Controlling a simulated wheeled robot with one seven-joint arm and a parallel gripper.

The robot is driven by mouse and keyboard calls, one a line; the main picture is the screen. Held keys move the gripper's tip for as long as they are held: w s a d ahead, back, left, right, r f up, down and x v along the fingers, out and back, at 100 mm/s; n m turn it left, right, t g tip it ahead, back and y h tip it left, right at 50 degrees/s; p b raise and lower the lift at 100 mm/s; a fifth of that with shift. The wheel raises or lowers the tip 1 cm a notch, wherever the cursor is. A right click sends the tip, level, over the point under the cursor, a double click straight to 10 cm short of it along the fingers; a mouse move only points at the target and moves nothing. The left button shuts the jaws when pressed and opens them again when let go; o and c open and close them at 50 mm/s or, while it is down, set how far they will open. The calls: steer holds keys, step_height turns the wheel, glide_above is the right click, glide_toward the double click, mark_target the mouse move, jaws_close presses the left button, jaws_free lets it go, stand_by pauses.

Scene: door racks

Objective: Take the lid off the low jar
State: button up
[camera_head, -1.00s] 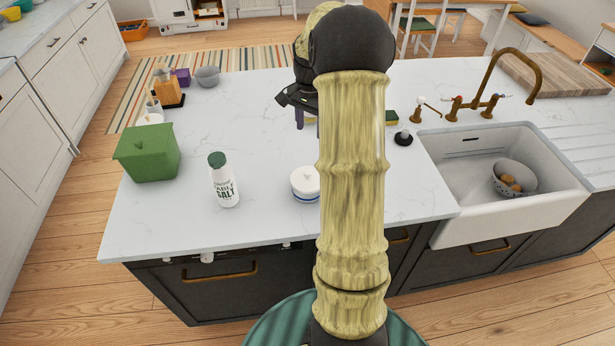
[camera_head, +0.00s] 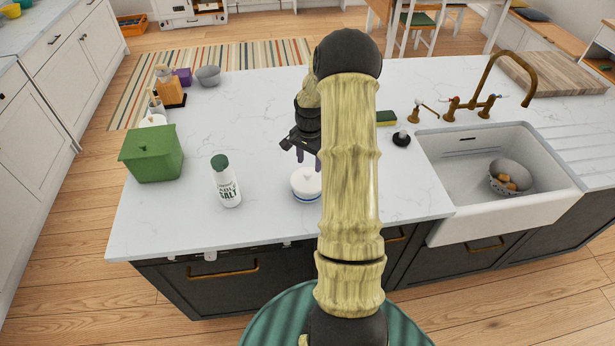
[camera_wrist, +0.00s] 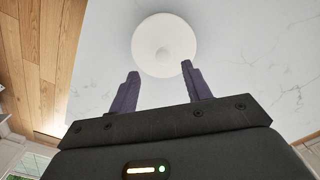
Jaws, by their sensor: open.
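The low jar (camera_head: 306,196) is a short white jar with a blue band near its base, standing on the counter close to its front edge. Its white round lid (camera_head: 306,180) is on it. In the wrist view the lid (camera_wrist: 164,45) shows as a white disc with a small knob in its middle. My gripper (camera_head: 307,160) is above and just behind the jar, pointing down. In the wrist view its two dark purple fingers (camera_wrist: 160,88) are apart, with nothing between them and the lid just beyond their tips.
A salt shaker (camera_head: 226,181) stands left of the jar, and a green lidded box (camera_head: 152,154) is farther left. A sink (camera_head: 484,185) with a grey colander (camera_head: 508,178) is at right. A sponge (camera_head: 386,118) and a dark stopper-like object (camera_head: 401,139) lie behind. The counter (camera_head: 262,130) between is clear.

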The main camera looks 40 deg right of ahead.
mark_target(307, 173)
steer(key=shift+f, duration=0.2)
steer(key=shift+w+a+f+p, duration=0.1)
steer(key=shift+a+f+p, duration=0.05)
steer(key=shift+f+p, duration=0.6)
steer(key=shift+w+f+p, duration=0.2)
steer(key=shift+f+p, duration=0.7)
steer(key=shift+f, duration=0.85)
steer(key=shift+c, duration=0.4)
steer(key=c, duration=1)
